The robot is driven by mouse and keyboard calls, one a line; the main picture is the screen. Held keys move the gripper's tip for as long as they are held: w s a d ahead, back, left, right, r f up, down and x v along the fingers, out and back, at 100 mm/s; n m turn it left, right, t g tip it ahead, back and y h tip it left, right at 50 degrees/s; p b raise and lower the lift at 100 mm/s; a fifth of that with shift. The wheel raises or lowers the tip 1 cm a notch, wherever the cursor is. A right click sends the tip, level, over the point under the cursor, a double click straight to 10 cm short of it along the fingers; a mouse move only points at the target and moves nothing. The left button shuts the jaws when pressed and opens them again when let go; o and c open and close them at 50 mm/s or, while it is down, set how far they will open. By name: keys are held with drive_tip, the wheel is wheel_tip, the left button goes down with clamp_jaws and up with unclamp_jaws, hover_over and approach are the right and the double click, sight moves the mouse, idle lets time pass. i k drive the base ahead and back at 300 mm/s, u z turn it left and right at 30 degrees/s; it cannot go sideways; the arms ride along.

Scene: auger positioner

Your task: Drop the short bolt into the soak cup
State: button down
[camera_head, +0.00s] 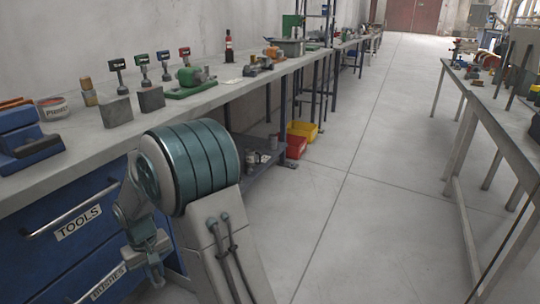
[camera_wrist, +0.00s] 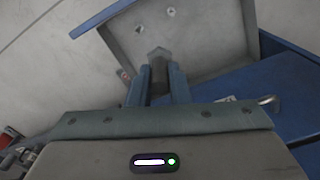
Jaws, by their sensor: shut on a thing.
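The short bolt (camera_wrist: 159,56) shows in the wrist view, a dark shank with a grey hex head. My gripper (camera_wrist: 158,78) is shut on its shank, one blue-grey finger on each side, with the head beyond the fingertips. In the head view my gripper (camera_head: 155,272) hangs low in front of the blue drawers, below the bench top; the bolt cannot be made out there. I cannot identify the soak cup for certain in either view.
An open grey-lined drawer (camera_wrist: 205,55) with a few small pieces lies beyond the bolt. The left bench (camera_head: 165,118) carries several tagged stands, a grey block (camera_head: 116,110), a green machine (camera_head: 191,82) and a blue vise-like block (camera_head: 25,140). The middle floor is clear.

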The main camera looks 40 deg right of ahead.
sight(272, 147)
drive_tip(key=z, duration=1.45)
